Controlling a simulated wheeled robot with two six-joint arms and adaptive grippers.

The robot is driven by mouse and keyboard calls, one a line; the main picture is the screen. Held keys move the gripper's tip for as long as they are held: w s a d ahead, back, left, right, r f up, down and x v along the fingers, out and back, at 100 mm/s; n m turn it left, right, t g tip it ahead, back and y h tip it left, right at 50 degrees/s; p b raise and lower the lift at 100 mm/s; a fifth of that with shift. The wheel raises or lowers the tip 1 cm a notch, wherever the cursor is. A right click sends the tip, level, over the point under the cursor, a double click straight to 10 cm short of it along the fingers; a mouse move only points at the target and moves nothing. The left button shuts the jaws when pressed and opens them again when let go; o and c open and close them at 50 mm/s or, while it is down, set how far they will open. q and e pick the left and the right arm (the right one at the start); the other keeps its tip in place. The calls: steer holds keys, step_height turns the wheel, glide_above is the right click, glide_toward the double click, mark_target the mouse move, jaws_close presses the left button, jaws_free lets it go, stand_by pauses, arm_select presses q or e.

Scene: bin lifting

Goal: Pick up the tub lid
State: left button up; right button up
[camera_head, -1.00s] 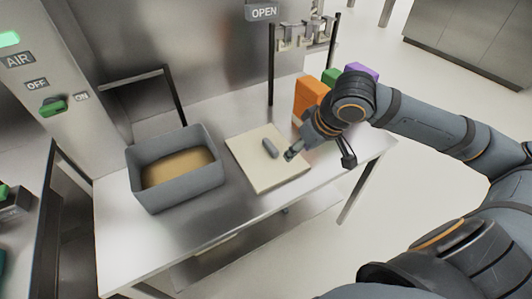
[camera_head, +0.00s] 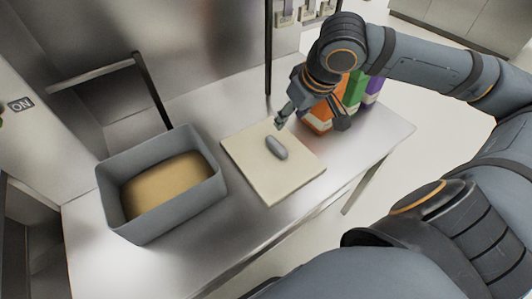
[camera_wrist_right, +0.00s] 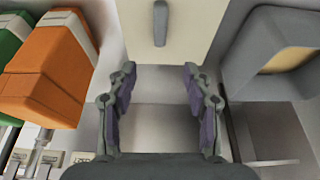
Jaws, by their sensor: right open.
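The tub lid (camera_head: 246,171) is a flat cream square with a grey bar handle (camera_head: 277,148) on top. It lies flat on the metal table, right of the grey tub (camera_head: 174,218). My right gripper (camera_head: 311,122) is open and empty, near the lid's far right edge and apart from the handle. In the right wrist view the open fingers (camera_wrist_right: 160,72) point toward the lid (camera_wrist_right: 195,35), with the handle (camera_wrist_right: 160,22) ahead of the gap between them. My left gripper is not in view.
The open tub has a tan-brown inside. Orange (camera_head: 318,119), green (camera_head: 355,92) and purple (camera_head: 374,88) boxes stand close behind the right gripper. A dark frame (camera_head: 152,88) rises behind the tub. The table's front strip (camera_head: 235,240) is clear.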

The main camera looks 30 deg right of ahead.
steer(key=b, duration=0.3)
glide_toward(279, 146)
steer(key=r, duration=0.1)
steer(key=p, duration=0.2)
steer(key=shift+w+a+f+p, duration=0.1)
steer(key=shift+a+f+p, duration=0.1)
steer(key=shift+p, duration=0.1)
steer(key=shift+p+x, duration=0.5)
steer(key=shift+x, duration=0.6)
steer(key=shift+b+x, duration=0.3)
steer(key=shift+x, duration=0.8)
steer(key=b+x, duration=0.1)
steer(key=x, duration=0.4)
steer(key=shift+d+f+b, duration=0.15)
steer(key=shift+f+b, duration=0.1)
steer(key=shift+b, duration=0.15)
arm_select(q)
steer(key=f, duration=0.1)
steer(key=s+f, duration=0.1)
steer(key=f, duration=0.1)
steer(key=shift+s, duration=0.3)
arm_select(e)
steer(key=shift+s, duration=0.25)
steer(key=shift+c, duration=0.4)
jaws_close()
